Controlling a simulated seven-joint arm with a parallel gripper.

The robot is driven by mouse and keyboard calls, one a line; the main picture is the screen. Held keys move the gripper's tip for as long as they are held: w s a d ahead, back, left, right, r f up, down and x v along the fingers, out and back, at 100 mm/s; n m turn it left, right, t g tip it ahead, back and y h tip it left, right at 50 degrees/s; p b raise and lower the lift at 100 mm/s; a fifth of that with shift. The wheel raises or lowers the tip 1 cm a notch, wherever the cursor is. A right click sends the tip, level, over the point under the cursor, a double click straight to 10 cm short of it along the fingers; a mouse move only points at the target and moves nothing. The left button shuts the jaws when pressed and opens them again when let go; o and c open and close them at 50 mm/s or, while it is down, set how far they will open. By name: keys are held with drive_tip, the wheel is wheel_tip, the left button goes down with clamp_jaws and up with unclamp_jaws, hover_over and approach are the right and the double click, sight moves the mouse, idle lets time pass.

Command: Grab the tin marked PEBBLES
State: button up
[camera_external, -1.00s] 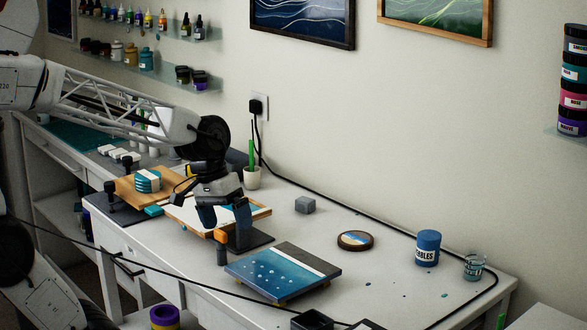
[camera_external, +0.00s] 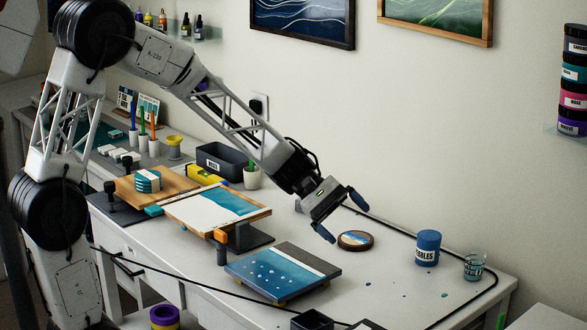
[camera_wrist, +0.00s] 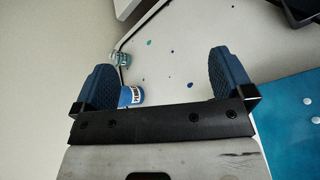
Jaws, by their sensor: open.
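The blue tin marked PEBBLES (camera_external: 427,250) stands upright on the white table near its right end; its label partly shows as "BBLES". In the wrist view the tin (camera_wrist: 131,96) appears beyond the fingers, beside the left one, partly hidden behind the gripper. My gripper (camera_external: 343,219) is open and empty, with its two blue fingers spread. It is in the air left of the tin, near the small round wooden coaster, and apart from the tin.
The round coaster (camera_external: 355,240) and a blue painted panel (camera_external: 283,271) lie to the left. A black cable (camera_external: 420,237) runs behind the tin. The tabletop between coaster and tin is clear except for paint spots.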

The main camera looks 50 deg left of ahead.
drive_tip(key=w+f+n+t+h, duration=0.2)
drive_tip(key=w+f+n+t, duration=0.3)
drive_tip(key=w, duration=0.7)
drive_tip(key=n+t, duration=0.3)
drive_tip(key=n, duration=0.4)
approach(430, 240)
drive_tip(key=w, duration=0.1)
drive_tip(key=w+f, duration=0.1)
drive_tip(key=w, duration=0.1)
drive_tip(key=shift+w+d+f+h, duration=0.1)
drive_tip(key=shift+w+f+h, duration=0.05)
drive_tip(key=shift+f+h, duration=0.2)
drive_tip(key=shift+x, duration=1.3)
drive_tip(key=shift+x, duration=2.6)
drive_tip(key=shift+w, duration=0.1)
